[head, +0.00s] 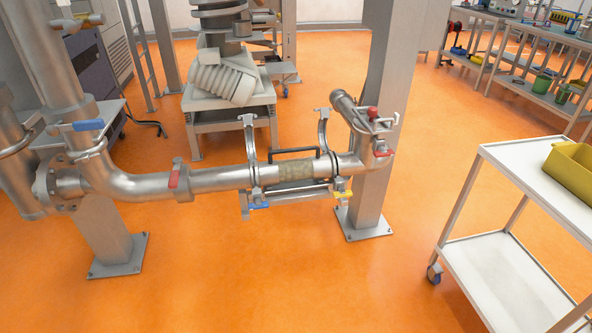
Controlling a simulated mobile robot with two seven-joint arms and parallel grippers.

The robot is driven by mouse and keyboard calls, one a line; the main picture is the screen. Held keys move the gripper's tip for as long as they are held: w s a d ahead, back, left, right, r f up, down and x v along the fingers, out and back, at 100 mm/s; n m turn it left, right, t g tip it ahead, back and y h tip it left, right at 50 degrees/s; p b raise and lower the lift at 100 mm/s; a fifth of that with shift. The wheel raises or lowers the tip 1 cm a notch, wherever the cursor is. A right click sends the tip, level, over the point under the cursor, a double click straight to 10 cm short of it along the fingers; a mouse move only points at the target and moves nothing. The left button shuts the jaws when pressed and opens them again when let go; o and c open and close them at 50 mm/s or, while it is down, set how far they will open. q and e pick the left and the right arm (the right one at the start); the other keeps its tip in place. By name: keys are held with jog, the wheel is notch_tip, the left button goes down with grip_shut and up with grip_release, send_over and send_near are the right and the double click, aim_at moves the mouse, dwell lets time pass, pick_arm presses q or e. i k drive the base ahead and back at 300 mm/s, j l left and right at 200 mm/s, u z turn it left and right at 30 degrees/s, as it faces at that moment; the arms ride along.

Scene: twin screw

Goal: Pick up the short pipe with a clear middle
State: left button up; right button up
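The short pipe (296,173) sits in the steel pipe line in the middle of the head view. Its middle section looks see-through and tan-green, with metal ends on both sides. A dark handle (293,151) stands just behind and above it. A tall clamp arm (249,137) stands raised at its left end, and another raised clamp arm (322,128) stands at its right end. A blue lever (259,206) and a yellow lever (344,195) show below the two ends. Neither of my grippers is in view.
A white two-shelf trolley (487,265) with a yellow bin (572,170) stands at the right. A steel post (374,200) rises right behind the pipe's right end. The orange floor in front is clear.

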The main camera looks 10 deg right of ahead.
aim_at(271, 173)
jog(key=z, duration=2.05)
jog(key=u, duration=1.7)
jog(key=i+l+z, duration=0.1)
jog(key=i+l, duration=1)
jog(key=i, duration=0.15)
